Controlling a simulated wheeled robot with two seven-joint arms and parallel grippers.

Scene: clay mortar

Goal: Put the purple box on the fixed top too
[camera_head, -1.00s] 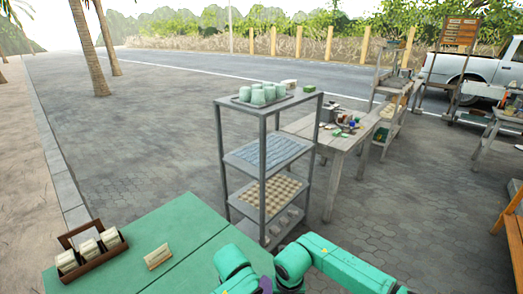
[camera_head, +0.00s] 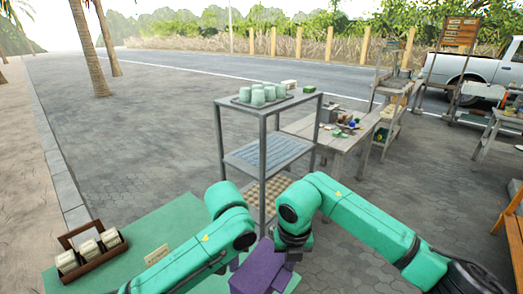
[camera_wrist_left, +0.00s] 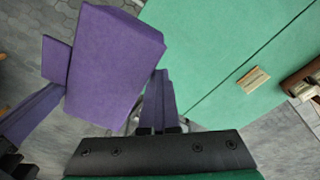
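The purple box (camera_head: 262,268) is at the bottom middle of the head view, beside the green table's right edge. It fills the upper left of the left wrist view (camera_wrist_left: 112,65). My left gripper (camera_wrist_left: 100,108) has its purple fingers against opposite sides of the box, which is held above the ground. My right arm ends at the box's upper right; its gripper (camera_head: 292,256) is partly hidden, and its fingers cannot be made out. The grey rack's top shelf (camera_head: 300,97) stands beyond, holding a tray of pale green cups (camera_head: 258,95), a white block (camera_head: 289,84) and a green piece (camera_head: 309,88).
The green table (camera_head: 180,218) carries a brown crate of pale packets (camera_head: 92,250) and a small tan card (camera_head: 156,254). The rack's lower shelves hold a blue sheet and rows of pale items. A wooden workbench (camera_head: 345,142) with clutter stands behind right.

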